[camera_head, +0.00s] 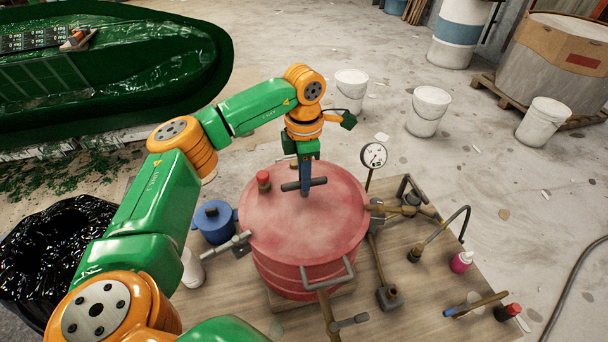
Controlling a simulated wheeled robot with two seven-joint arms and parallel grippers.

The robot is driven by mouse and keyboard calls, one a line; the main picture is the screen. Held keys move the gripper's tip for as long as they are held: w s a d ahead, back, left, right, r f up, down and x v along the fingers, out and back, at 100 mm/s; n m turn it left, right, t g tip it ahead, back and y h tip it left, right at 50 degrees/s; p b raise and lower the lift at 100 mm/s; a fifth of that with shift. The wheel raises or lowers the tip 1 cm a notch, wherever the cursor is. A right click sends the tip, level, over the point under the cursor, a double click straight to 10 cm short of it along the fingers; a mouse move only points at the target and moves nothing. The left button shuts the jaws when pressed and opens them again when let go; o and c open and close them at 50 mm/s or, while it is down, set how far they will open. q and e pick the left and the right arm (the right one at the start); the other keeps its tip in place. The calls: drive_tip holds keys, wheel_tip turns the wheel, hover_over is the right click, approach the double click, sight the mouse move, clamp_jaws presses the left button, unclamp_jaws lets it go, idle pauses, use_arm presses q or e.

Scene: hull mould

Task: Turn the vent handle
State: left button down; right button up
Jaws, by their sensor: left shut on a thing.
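The red pressure pot (270,220) stands on the wooden board, its round lid facing up. A dark T-shaped handle (319,181) sits over the lid, its bar lying nearly level across the picture. I take it to be the vent handle. My left gripper (304,180) points straight down over the far half of the lid and is shut on the handle's middle. The fingers hide the centre of the bar, and the handle's stem is hard to make out. My right gripper is not in view.
A red-capped fitting (263,181) stands on the lid left of the handle. A pressure gauge (374,156) and brass pipework (405,210) are at the right. A blue pot (213,222) is at the left. White buckets (428,110) stand on the floor behind.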

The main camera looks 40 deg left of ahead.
use_arm(q)
drive_tip(key=c, duration=0.8)
unclamp_jaws()
wheel_tip(320, 180, up, 7)
drive_tip(key=shift+d+b, duration=0.1)
drive_tip(key=shift+b, duration=0.6)
